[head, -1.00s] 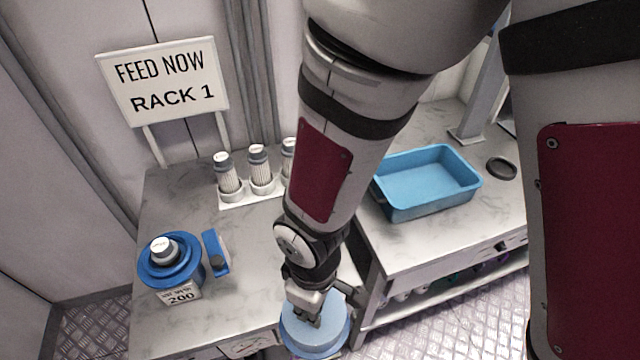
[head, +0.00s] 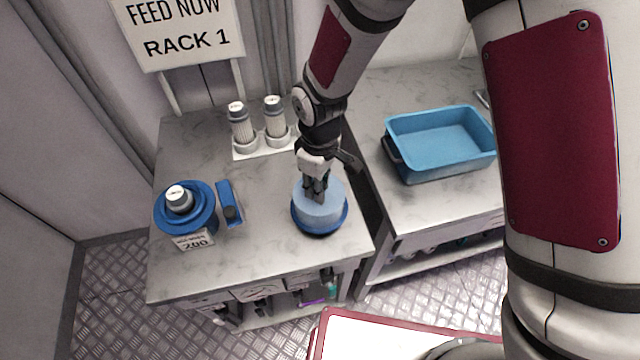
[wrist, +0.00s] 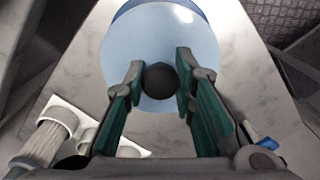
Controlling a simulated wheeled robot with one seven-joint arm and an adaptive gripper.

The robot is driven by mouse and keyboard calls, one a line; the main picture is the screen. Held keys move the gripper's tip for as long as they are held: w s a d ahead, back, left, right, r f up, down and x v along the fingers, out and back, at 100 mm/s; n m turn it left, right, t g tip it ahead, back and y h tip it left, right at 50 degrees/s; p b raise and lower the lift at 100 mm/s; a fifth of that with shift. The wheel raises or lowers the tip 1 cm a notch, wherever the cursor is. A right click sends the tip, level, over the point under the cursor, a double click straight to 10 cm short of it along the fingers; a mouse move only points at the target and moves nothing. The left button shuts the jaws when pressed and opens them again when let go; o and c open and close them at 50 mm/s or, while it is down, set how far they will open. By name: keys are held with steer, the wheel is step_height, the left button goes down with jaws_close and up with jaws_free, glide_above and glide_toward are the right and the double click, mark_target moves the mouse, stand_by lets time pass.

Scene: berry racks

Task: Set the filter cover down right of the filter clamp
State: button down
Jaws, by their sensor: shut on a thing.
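The filter cover (head: 319,211) is a light blue round cap with a darker blue rim. My gripper (head: 317,190) is shut on its black knob, seen between the fingers in the wrist view (wrist: 160,80). The cover is upright over the right part of the left table, to the right of the filter clamp. I cannot tell whether its rim touches the tabletop. The filter clamp (head: 229,204) is a blue bar with a dark knob, lying beside the blue filter housing (head: 186,214), which has a white-topped cartridge in it and a "200" label.
Filter cartridges (head: 241,125) stand in a white holder at the back of the table (head: 262,248). A gap separates this table from the right one, which bears a blue tray (head: 440,171). Bare tabletop lies between clamp and cover. A sign (head: 185,35) stands behind.

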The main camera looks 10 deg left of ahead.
steer(key=shift+w+a, duration=0.1)
steer(key=shift+w, duration=0.3)
steer(key=shift+w+f+p, duration=0.1)
steer(key=shift+f+p, duration=0.3)
steer(key=shift+f, duration=1.4)
steer(key=shift+f, duration=0.1)
steer(key=c, duration=1.3)
jaws_free()
steer(key=shift+c, duration=0.2)
step_height(320, 180, up, 12)
steer(key=shift+f+b, duration=0.2)
steer(key=shift+b, duration=0.35)
steer(key=shift+r, duration=0.35)
